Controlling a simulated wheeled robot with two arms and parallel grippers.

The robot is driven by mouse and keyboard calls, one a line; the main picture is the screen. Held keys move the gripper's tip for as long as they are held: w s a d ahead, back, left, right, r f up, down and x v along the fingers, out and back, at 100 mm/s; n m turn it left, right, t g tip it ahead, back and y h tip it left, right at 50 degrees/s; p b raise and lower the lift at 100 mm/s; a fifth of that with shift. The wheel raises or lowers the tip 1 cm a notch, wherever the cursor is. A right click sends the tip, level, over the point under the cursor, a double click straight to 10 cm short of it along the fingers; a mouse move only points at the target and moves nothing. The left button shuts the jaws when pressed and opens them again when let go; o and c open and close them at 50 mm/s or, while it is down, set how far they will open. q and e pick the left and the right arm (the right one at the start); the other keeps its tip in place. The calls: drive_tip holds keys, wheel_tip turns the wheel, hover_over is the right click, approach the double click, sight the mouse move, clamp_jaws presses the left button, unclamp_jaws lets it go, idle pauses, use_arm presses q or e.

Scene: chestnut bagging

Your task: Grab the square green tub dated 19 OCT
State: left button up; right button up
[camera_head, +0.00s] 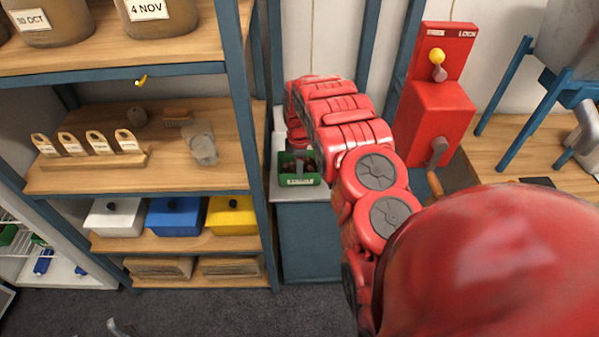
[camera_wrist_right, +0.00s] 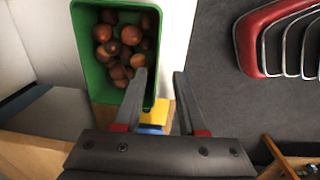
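A green tub (camera_head: 299,181) with a pale label stands on a grey-topped cabinet right of the shelves; the label is too small to read. In the right wrist view the tub (camera_wrist_right: 88,62) is seen from above, holding several brown chestnuts. My right gripper (camera_wrist_right: 159,72) is open. One finger overlaps the tub's inside and the other lies outside its right wall, so that wall runs between them in this view. I cannot tell whether either finger touches it. In the head view the gripper (camera_head: 299,157) is at the tub, partly hidden by my arm.
Shelves at left hold dated jars (camera_head: 147,28), a tag rack (camera_head: 90,153), a glass (camera_head: 202,148) and white, blue (camera_head: 174,217) and yellow lidded boxes. A red lever unit (camera_head: 432,110) stands right of my arm, by a wooden worktop (camera_head: 505,152).

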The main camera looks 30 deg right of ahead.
sight(300, 183)
drive_tip(key=f, duration=0.1)
drive_tip(key=f+p, duration=0.2)
drive_tip(key=shift+w+d+f, duration=0.1)
drive_tip(key=shift+w+d, duration=0.15)
drive_tip(key=shift+f, duration=0.85)
clamp_jaws()
idle(0.7)
